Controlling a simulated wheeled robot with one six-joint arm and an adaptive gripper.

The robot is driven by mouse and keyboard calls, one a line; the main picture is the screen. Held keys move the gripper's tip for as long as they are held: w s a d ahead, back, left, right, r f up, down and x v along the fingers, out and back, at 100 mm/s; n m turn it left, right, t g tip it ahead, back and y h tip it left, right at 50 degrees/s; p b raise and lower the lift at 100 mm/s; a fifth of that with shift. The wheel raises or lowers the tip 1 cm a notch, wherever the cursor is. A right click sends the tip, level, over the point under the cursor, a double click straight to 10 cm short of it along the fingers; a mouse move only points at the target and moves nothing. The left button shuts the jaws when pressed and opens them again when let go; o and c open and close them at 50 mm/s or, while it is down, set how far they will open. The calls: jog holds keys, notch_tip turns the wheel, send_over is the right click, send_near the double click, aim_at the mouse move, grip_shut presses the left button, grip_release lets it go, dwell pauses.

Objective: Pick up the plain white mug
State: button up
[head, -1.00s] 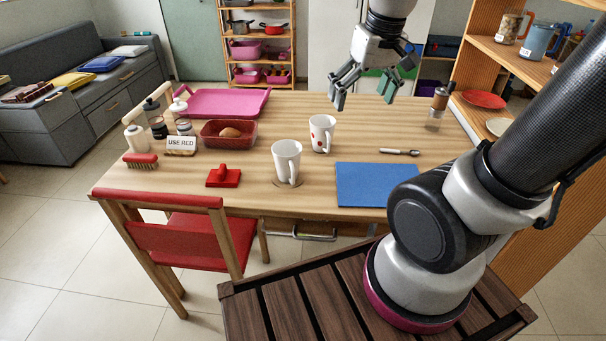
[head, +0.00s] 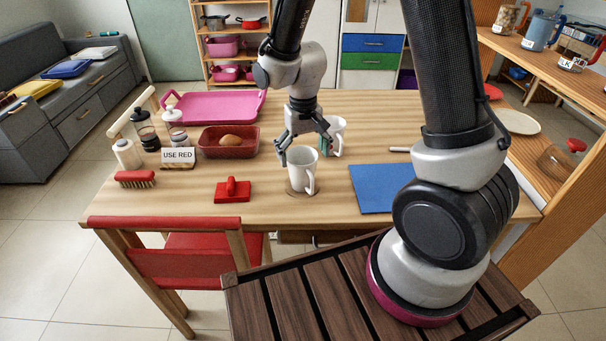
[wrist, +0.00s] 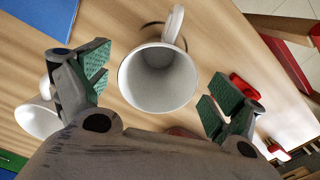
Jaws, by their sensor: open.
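The plain white mug (head: 301,172) stands upright on a round coaster (head: 300,193) on the wooden table, its handle toward the front right. In the wrist view I look down into the empty mug (wrist: 158,78), which lies between and just beyond my finger pads. My gripper (head: 304,152) is open above and just behind the mug, with nothing held. A second white mug (head: 336,134) stands behind it to the right, partly hidden by my gripper. It also shows at the left of the wrist view (wrist: 38,120), outside my fingers.
A blue mat (head: 372,190) lies right of the mug. A red-handled block (head: 233,190) and a red bin (head: 228,142) lie to its left. A "USE RED" sign (head: 178,156), brush (head: 135,179) and jars stand further left. A red chair (head: 180,262) is at the front.

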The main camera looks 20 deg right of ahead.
jog(key=shift+f, duration=0.9)
jog(key=c, duration=1.8)
jog(key=shift+r, duration=0.15)
